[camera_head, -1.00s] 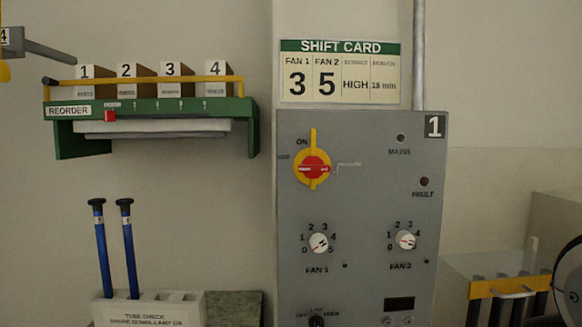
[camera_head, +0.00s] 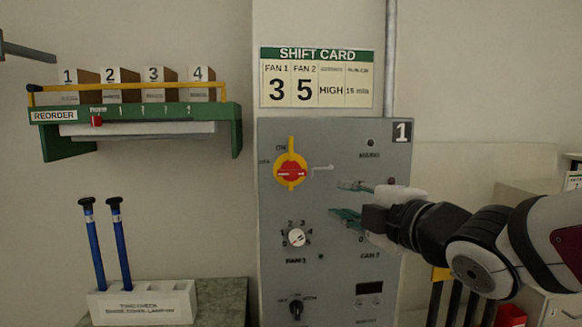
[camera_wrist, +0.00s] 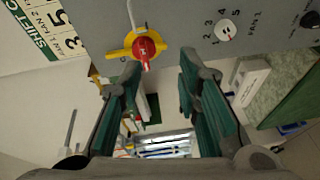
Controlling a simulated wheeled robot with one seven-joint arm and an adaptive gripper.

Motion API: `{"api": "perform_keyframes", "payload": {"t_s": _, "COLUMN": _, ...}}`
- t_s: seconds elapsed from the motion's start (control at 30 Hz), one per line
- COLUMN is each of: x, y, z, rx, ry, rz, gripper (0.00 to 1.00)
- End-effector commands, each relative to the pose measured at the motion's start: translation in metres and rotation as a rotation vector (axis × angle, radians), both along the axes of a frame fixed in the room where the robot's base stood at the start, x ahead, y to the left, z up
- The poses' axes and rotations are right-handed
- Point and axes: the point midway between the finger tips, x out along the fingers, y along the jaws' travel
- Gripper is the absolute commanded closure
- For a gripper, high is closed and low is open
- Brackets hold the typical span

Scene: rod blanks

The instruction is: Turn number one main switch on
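The main switch (camera_head: 291,172) is a red knob on a yellow round plate, on the upper left of the grey panel (camera_head: 270,225) marked 1. The plate's yellow tab points up near the ON label, and a pale mark runs across the knob. The switch also shows in the wrist view (camera_wrist: 146,48), near top centre. My gripper (camera_head: 347,201) is in front of the panel, right of the switch, its fingers pointing left. It is open and empty, with green pads apart in the wrist view (camera_wrist: 165,88). It hides the FAN 2 dial in the head view.
The FAN 1 dial (camera_head: 296,237) is below the switch, and a small black knob (camera_head: 296,307) is lower. A grey hook-like piece (camera_head: 322,168) sticks out right of the switch. The green REORDER shelf (camera_head: 56,142) and a white holder (camera_head: 140,304) with blue rods are left.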

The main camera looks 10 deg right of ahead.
Motion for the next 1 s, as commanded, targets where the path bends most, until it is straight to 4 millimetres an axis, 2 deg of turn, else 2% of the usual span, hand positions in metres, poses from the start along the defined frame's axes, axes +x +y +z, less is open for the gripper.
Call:
{"api": "perform_keyframes", "payload": {"t_s": 0.13, "x": -0.002, "y": 0.016, "z": 0.016, "rx": -0.083, "ry": -0.105, "rz": 0.077, "gripper": 0.69}}
{"api": "perform_keyframes", "payload": {"t_s": 0.37, "x": 0.009, "y": 0.024, "z": 0.019, "rx": -0.103, "ry": -0.13, "rz": 0.095, "gripper": 0.69}}
{"api": "perform_keyframes", "payload": {"t_s": 1.0, "x": 0.103, "y": 0.064, "z": 0.019, "rx": -0.102, "ry": -0.13, "rz": 0.093, "gripper": 0.69}}
